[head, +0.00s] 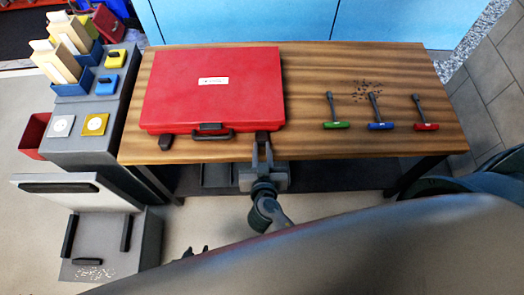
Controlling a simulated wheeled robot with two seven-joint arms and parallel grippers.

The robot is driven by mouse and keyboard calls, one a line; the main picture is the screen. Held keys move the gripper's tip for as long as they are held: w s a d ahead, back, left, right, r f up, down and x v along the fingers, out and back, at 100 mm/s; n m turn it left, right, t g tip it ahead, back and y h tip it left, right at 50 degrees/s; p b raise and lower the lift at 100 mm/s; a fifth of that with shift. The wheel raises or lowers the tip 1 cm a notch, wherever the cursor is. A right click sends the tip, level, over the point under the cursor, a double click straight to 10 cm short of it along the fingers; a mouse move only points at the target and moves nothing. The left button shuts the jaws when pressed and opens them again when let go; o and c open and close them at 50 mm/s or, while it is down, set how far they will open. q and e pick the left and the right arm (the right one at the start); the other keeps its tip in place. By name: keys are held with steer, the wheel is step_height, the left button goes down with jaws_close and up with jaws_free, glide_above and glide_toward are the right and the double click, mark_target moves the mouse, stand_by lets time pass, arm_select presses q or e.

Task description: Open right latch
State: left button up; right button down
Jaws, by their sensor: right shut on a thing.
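A closed red case (214,90) lies on the wooden table (330,75), with a white label on its lid. Its front edge has a dark handle (213,135), a dark left latch (166,142) and a dark right latch (262,135). My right gripper (262,146) is at the right latch, with its fingers shut on it; they partly hide the latch. Small dark tips, apparently of my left gripper (195,251), show low in the view, well apart from the case. The rest of it is hidden behind a large grey part of mine.
Three brushes with green (336,125), blue (380,126) and red (426,127) handles lie on the right of the table, near a patch of dark debris (367,90). A grey unit (95,138) with bins stands left of the table. The table between case and brushes is clear.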

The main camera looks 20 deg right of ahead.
arm_select(q)
steer(key=shift+s+a, duration=0.1)
stand_by(0.3)
steer(key=shift+f, duration=0.1)
arm_select(e)
steer(key=c, duration=1.6)
jaws_free()
steer(key=shift+o, duration=0.2)
steer(key=shift+r, duration=0.1)
